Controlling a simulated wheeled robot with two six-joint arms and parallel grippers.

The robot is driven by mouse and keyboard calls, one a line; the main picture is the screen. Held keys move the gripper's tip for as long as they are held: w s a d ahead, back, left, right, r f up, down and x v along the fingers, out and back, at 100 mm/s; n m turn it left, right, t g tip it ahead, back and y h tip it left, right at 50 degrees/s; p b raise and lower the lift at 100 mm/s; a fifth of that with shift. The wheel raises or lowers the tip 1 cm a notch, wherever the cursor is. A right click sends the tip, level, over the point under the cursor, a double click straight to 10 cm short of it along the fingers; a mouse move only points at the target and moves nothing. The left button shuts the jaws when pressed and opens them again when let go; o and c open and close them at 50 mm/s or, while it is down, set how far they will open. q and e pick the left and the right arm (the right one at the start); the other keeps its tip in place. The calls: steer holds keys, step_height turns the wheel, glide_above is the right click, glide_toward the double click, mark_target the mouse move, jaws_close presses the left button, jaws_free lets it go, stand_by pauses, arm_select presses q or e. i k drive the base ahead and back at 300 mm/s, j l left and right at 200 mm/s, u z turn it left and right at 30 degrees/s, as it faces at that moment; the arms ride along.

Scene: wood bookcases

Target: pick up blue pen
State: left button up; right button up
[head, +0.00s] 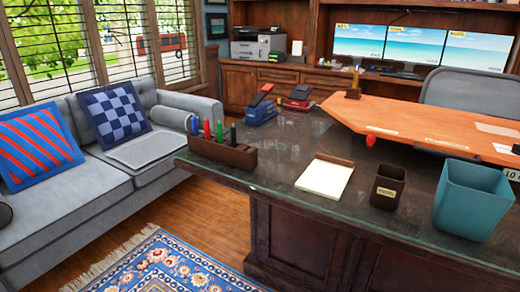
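A brown pen holder (221,152) stands on the glass-topped dark desk (300,143), near its left corner. Several thick pens stand upright in a row in it. The blue pen (195,125) is the leftmost, with a red one (207,128), a green one (220,130) and a black one (233,134) to its right. The lower part of the blue pen is hidden in the holder. Neither of my grippers shows in the head view.
A notepad (324,178), a dark cup (387,187) and a teal bin (473,199) stand on the desk to the right. Staplers (261,108) sit behind the holder. A grey sofa (120,180) is at left. Rug (165,265) and wood floor lie in front.

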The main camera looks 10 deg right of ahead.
mark_target(194, 119)
steer(key=i+j+u, duration=0.1)
steer(key=i+j, duration=0.7)
steer(key=i, duration=0.15)
